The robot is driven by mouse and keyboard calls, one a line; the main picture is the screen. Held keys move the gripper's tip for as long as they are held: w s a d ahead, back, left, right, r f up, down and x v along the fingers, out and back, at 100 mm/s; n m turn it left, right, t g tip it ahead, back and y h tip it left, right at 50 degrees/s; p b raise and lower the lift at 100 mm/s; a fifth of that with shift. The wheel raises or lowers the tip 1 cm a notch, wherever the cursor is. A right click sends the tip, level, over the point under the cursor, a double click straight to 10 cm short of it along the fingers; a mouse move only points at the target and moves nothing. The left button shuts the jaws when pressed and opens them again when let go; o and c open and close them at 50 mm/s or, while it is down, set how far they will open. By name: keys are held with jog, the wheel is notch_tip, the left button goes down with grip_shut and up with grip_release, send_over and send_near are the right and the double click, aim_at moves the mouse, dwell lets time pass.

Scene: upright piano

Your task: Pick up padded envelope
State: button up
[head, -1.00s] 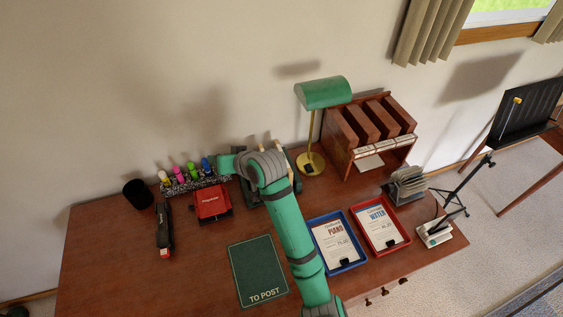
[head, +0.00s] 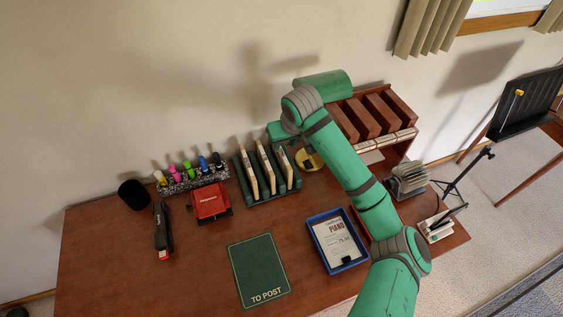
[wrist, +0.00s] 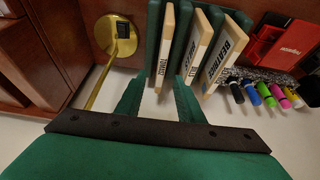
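A dark green rack (head: 272,196) on the desk holds three upright cream slabs with printed edges: left (head: 250,174), middle (head: 266,168) and right (head: 284,165). I cannot tell which, if any, is the padded envelope. In the wrist view the same rack holds a left slab (wrist: 164,50), a middle slab (wrist: 197,48) and a right slab (wrist: 224,60). My gripper (wrist: 158,88) is open, its green fingers spread to either side of the left slab's near end. I cannot tell whether they touch it. In the head view my fingers are hidden.
A brass lamp (wrist: 118,48) stands close beside the rack, with a wooden pigeonhole unit (head: 372,115) to its right. A red box (head: 209,203) and several markers (head: 188,170) are left of the rack. A green "TO POST" mat (head: 259,270) lies bare, left of a blue tray (head: 337,241).

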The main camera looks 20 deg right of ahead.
aim_at(282, 153)
jog(key=shift+x, duration=0.85)
jog(key=shift+s+x, duration=0.2)
jog(key=shift+x, duration=1.2)
jog(key=shift+s+x, duration=0.2)
jog(key=shift+x, duration=1.15)
jog(key=shift+a+f, duration=0.15)
jog(key=shift+f, duration=0.25)
grip_shut()
